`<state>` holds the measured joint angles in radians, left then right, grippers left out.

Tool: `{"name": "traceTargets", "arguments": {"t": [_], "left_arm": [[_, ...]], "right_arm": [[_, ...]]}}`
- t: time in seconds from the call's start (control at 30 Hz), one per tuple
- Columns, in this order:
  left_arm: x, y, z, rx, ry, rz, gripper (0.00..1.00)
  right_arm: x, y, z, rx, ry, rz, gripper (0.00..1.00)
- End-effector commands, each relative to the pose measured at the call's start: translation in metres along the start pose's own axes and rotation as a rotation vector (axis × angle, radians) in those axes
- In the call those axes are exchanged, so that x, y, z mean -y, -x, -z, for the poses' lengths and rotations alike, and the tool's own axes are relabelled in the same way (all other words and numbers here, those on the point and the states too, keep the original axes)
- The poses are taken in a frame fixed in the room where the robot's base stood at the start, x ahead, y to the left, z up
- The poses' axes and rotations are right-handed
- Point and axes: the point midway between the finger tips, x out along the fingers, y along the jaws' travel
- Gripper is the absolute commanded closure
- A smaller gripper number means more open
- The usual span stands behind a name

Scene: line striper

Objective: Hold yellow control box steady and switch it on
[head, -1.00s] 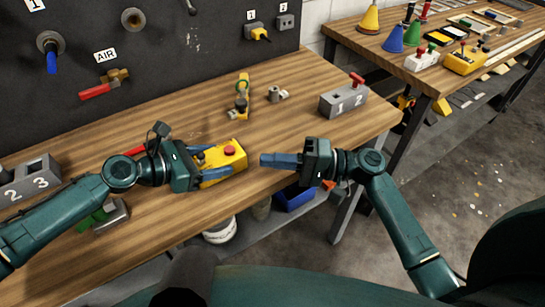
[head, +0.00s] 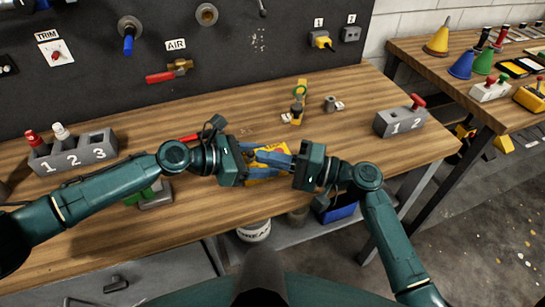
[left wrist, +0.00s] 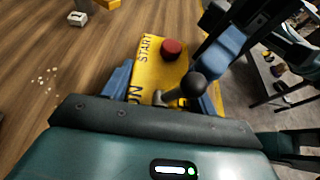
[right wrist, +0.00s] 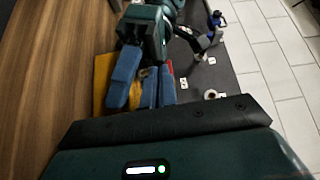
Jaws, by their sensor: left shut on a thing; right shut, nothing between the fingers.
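The yellow control box (head: 266,179) is held above the front of the workbench by my left gripper (head: 262,166), whose fingers clasp its two sides. In the left wrist view the box (left wrist: 150,72) shows a red button (left wrist: 172,49) beside the word START. A lever with a black ball knob (left wrist: 188,84) stands near the partly hidden word ON. My right gripper (head: 268,158) is shut and empty, with its fingers over the box. Its blue fingertips (left wrist: 222,52) show close to the knob; I cannot tell whether they touch it. In the head view, the grippers hide most of the box.
A grey block with sockets 1, 2 and 3 (head: 75,157) stands at left, and a grey block numbered 1 and 2 (head: 399,122) at right. A yellow and green item (head: 299,100) stands behind the grippers.

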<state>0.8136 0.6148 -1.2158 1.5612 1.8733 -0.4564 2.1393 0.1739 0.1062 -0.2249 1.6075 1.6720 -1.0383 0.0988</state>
Motion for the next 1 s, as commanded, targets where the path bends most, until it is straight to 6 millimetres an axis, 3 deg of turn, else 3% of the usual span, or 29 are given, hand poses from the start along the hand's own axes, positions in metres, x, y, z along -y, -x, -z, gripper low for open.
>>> {"name": "traceTargets", "arguments": {"t": [1.0], "left_arm": [[0.0000, -0.0001, 0.0002, 0.000, 0.000, 0.000, 0.82]], "right_arm": [[0.0077, -0.0043, 0.0066, 0.004, -0.161, -0.118, 1.00]]}}
